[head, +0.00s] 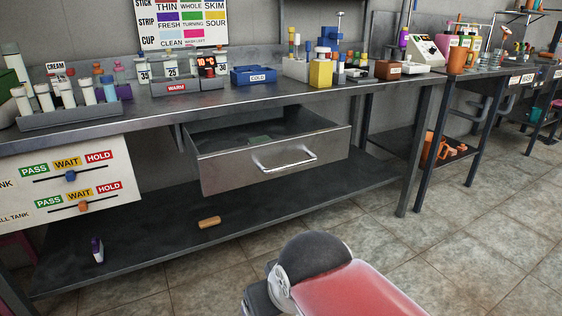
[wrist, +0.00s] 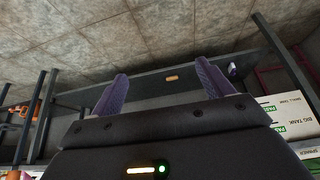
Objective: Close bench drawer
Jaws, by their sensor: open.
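The bench drawer (head: 270,164) is metal and stands pulled out under the bench top in the head view. My arm shows at the bottom of the head view, but my gripper is not seen there. In the wrist view my gripper (wrist: 162,88) has its two purple fingers spread apart with nothing between them. It is apart from the drawer. The drawer cannot be made out in the wrist view.
The metal bench top (head: 240,104) carries racks, bottles and a blue box (head: 253,76). The lower shelf (head: 165,232) holds an orange-brown block (head: 209,222) and a purple-and-white item (head: 97,250). A white slider panel (head: 70,188) hangs left of the drawer. The tiled floor in front is clear.

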